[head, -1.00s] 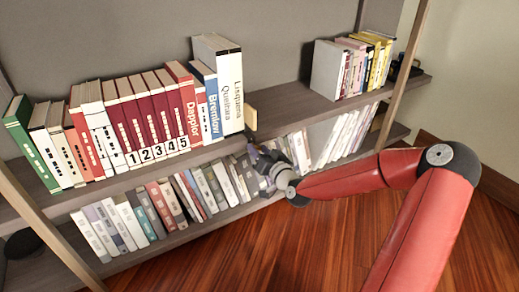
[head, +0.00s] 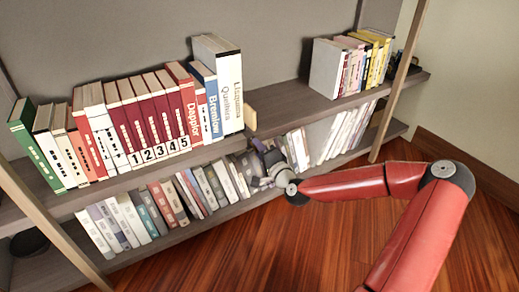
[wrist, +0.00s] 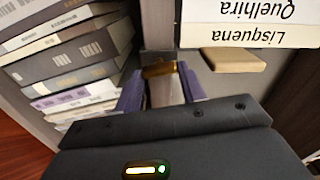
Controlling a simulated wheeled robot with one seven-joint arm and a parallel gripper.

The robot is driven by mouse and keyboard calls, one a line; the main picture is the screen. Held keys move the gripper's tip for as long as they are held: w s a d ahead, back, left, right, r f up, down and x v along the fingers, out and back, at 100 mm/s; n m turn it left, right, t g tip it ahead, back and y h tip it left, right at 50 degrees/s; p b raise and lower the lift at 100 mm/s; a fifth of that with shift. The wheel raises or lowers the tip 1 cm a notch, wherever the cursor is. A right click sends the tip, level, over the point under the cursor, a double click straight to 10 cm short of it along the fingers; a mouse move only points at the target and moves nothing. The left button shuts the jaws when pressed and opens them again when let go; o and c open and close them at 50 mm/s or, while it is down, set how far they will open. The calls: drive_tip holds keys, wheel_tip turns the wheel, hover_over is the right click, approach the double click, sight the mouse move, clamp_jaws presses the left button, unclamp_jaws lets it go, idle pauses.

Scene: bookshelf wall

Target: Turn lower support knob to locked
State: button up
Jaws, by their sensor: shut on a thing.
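The lower support knob (wrist: 160,70) is a small brass-coloured piece at the shelf edge in the wrist view. My gripper (wrist: 160,88) is shut on it, with one purple-grey finger on each side. The knob's lower part is partly hidden between the fingers, and I cannot read its lock position. In the head view my gripper (head: 257,147) is at the front edge of the upper shelf, below the tall white books. The knob is hidden there by the gripper.
A pale wooden block (head: 250,119) sits on the upper shelf (head: 285,112) just above my gripper, beside the white Lisquena book (head: 231,93). The wooden floor (head: 330,235) in front is clear.

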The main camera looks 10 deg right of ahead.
drive_tip(key=shift+f+m, duration=0.1)
drive_tip(key=shift+m, duration=1)
drive_tip(key=o, duration=1)
drive_tip(key=v, duration=0.8)
drive_tip(key=shift+p, duration=0.4)
